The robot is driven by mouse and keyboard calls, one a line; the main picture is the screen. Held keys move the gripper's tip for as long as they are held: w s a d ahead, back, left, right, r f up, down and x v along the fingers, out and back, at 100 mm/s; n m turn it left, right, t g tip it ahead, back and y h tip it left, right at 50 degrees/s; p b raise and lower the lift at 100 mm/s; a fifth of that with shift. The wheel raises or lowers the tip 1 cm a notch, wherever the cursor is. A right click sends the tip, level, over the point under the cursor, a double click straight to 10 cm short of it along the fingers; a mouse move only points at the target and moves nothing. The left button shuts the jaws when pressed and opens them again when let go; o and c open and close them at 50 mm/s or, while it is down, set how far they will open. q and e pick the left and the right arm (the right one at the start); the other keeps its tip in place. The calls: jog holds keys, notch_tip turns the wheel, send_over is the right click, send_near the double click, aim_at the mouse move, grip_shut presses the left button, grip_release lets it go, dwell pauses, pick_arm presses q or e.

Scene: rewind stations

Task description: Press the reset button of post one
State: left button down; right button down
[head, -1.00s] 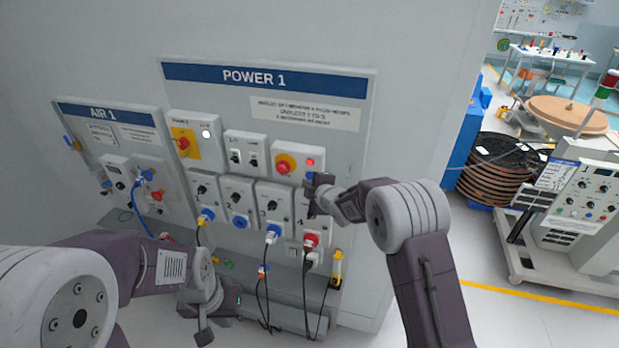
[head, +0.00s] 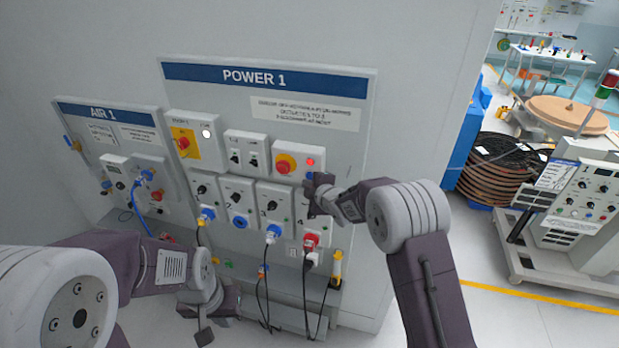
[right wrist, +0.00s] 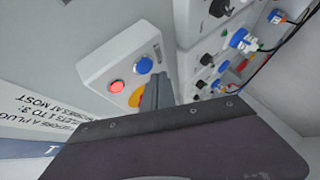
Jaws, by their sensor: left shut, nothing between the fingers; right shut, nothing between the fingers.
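The POWER 1 panel (head: 220,100) is on the wall. Its upper-right box (head: 318,152) carries a red mushroom knob on yellow (head: 285,164), a lit red lamp (head: 310,162) and a blue button (head: 309,176) below the lamp. In the right wrist view the blue button (right wrist: 144,66) lies beside the red lamp (right wrist: 116,86); the knob is mostly hidden. My right gripper (head: 317,188) is shut and empty just below the box. Its fingers (right wrist: 156,90) show close to the blue button; I cannot tell whether they touch it. My left gripper (head: 204,336) is shut and empty, low in front of the shelf.
Below the box are several numbered outlets with plugs, including a red one (head: 311,242), and hanging cables. The AIR 1 panel (head: 112,118) is at left. A grey shelf (head: 290,290) juts out below. At right stand a cable reel (head: 500,170) and a control cart (head: 575,200).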

dwell(0.4)
jog(key=shift+w+d, duration=0.15)
jog(key=shift+w, duration=0.25)
jog(key=shift+w+d, duration=0.1)
jog(key=shift+w, duration=0.3)
dwell(0.7)
jog(key=shift+s+a+b, duration=0.2)
jog(key=shift+s+b, duration=0.6)
jog(key=shift+b, duration=0.05)
